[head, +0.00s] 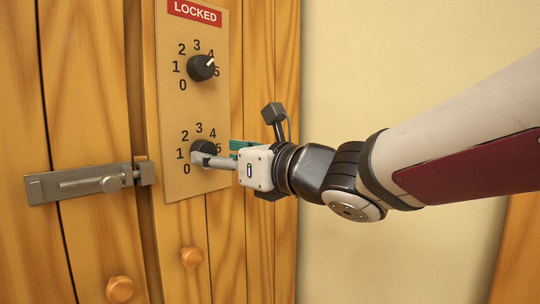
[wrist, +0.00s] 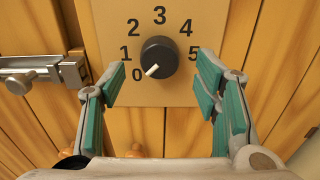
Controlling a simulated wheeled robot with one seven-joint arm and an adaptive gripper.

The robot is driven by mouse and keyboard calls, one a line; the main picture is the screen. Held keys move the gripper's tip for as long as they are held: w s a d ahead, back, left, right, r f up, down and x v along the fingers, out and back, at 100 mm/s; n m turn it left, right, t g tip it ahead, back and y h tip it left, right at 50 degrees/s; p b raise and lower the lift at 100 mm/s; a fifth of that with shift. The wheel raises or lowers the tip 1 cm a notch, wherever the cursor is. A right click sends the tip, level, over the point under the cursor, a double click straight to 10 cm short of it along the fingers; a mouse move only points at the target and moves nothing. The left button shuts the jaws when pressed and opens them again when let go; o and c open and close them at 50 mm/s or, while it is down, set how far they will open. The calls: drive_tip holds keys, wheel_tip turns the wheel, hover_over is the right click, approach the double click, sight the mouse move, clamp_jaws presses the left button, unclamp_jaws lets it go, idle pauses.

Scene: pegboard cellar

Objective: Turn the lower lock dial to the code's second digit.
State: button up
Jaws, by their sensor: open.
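The lower lock dial (wrist: 158,55) is a black round knob with a white pointer, ringed by the digits 0 to 5. Its pointer aims down and left, near the 0. In the head view the lower dial (head: 203,147) is partly hidden by my gripper. My gripper (wrist: 152,82) is open, with teal-padded fingers on either side below the dial and nothing between them. In the head view my gripper (head: 212,157) reaches in from the right, close to the dial; I cannot tell whether it touches. The upper dial (head: 201,68) points at about 4. No code is visible.
Both dials sit on a tan plate (head: 178,110) under a red LOCKED sign (head: 195,12). A grey sliding bolt (head: 88,183) crosses the wooden doors to the left. Two round wooden knobs (head: 191,257) (head: 120,289) stick out below. A bare cream wall is at right.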

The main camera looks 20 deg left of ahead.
sight(202, 146)
drive_tip(key=shift+x, duration=1.45)
drive_tip(key=c, duration=1.2)
drive_tip(key=shift+o, duration=0.2)
drive_tip(key=shift+d+m, duration=0.1)
drive_tip(key=shift+m, duration=0.2)
